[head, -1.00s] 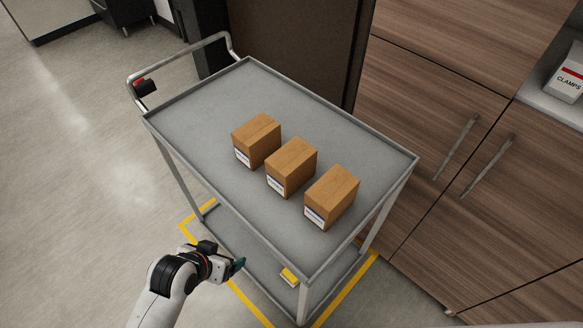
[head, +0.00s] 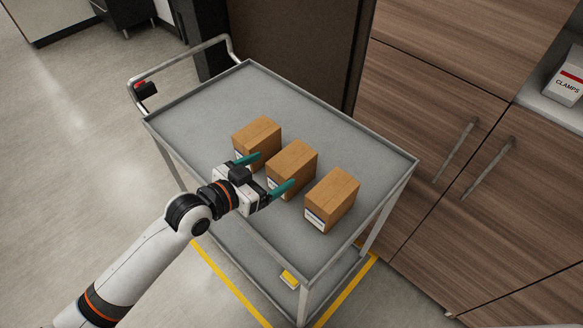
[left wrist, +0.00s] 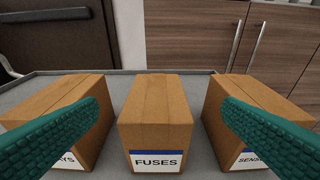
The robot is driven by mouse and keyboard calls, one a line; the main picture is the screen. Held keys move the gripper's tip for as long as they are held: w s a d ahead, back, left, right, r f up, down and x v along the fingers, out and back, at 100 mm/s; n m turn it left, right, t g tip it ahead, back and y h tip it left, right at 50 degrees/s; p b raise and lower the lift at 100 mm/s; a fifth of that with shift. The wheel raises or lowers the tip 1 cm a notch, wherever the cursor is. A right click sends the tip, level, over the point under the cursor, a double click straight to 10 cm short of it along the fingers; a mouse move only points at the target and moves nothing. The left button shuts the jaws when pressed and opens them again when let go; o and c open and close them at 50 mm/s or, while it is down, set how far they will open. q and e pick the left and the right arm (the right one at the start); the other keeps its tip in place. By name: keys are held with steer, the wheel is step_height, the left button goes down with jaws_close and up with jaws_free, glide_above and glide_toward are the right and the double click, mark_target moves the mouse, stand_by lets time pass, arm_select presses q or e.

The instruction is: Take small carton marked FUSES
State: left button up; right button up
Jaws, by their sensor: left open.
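The small brown carton marked FUSES (left wrist: 155,115) is the middle one of three on the cart; its label faces me in the left wrist view. In the head view it is the middle carton (head: 293,166), its label partly hidden by my gripper. My left gripper (head: 268,174) is open, its teal fingers pointing at this carton, one toward each side. In the left wrist view the open fingers (left wrist: 157,133) frame the FUSES carton, with nothing between them touching it that I can see. My right gripper is not in view.
A carton with a label ending in "YS" (left wrist: 65,104) stands left, and one starting "SENS" (left wrist: 250,105) stands right, both partly behind my fingers. The grey cart top (head: 205,92) is clear toward the back left. A CLAMPS box (head: 568,82) sits on a counter at right.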

mark_target(290, 159)
arm_select(q)
steer(key=x, duration=0.3)
steer(key=shift+w+d, duration=0.2)
steer(key=shift+d, duration=0.05)
steer(key=shift+w+d+f+p, duration=0.2)
steer(key=shift+w+d+p, duration=0.05)
steer(key=shift+w+p, duration=0.2)
steer(key=x, duration=0.3)
steer(key=shift+w+f+p, duration=0.15)
steer(key=shift+f+p, duration=0.1)
steer(key=shift+p, duration=0.15)
steer(key=shift+w+d+f, duration=0.2)
steer(key=shift+w+d, duration=0.05)
steer(key=shift+d, duration=0.05)
steer(key=shift+a+r, duration=0.1)
steer(key=c, duration=1.2)
steer(key=shift+c, duration=0.2)
